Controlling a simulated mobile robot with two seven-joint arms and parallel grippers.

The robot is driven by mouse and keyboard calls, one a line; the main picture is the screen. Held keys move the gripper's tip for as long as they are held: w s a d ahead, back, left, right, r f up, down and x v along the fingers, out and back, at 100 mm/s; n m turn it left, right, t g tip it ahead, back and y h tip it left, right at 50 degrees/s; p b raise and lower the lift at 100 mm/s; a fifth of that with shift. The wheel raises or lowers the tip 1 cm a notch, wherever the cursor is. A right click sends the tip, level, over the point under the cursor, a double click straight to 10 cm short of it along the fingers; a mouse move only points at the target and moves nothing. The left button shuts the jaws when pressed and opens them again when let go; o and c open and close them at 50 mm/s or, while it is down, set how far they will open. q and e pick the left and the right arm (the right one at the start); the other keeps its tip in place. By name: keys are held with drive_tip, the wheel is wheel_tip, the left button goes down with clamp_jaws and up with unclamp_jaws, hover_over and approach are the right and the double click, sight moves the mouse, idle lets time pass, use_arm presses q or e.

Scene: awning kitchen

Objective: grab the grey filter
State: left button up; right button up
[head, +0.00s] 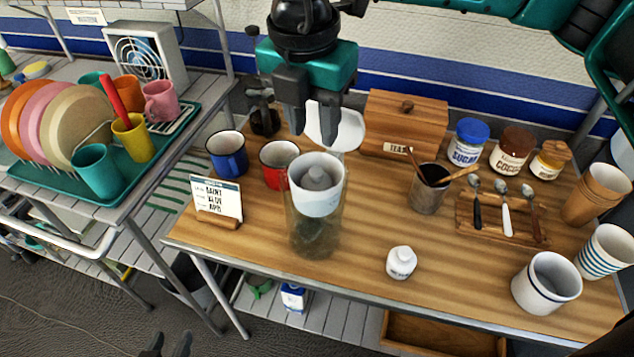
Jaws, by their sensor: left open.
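A grey filter (318,177) shows as a rounded grey piece inside a white cup-like holder (316,203). The holder sits on a tall clear vessel (314,240) with dark contents, standing on the wooden table. My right gripper (326,138) hangs directly above the filter, fingers pointing down and apart, with a visible gap to it. A white rounded thing (323,123) shows between and behind the fingers, with part of it hidden. My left gripper (166,346) shows only as dark fingertips at the bottom edge, low and far from the filter, open.
Blue (228,160) and red (276,175) mugs and a small sign (217,198) stand close left of the vessel. A white bottle (401,263) stands to its right. A wooden box (405,120) is behind. Bare tabletop (365,230) lies between vessel and bottle.

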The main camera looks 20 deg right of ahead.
sight(317, 171)
drive_tip(key=f, duration=0.6)
drive_tip(key=w+f+p, duration=0.1)
drive_tip(key=f, duration=0.2)
drive_tip(key=shift+w+d+f, duration=0.1)
drive_tip(key=shift+d+f, duration=0.15)
drive_tip(key=shift+d, duration=0.15)
clamp_jaws()
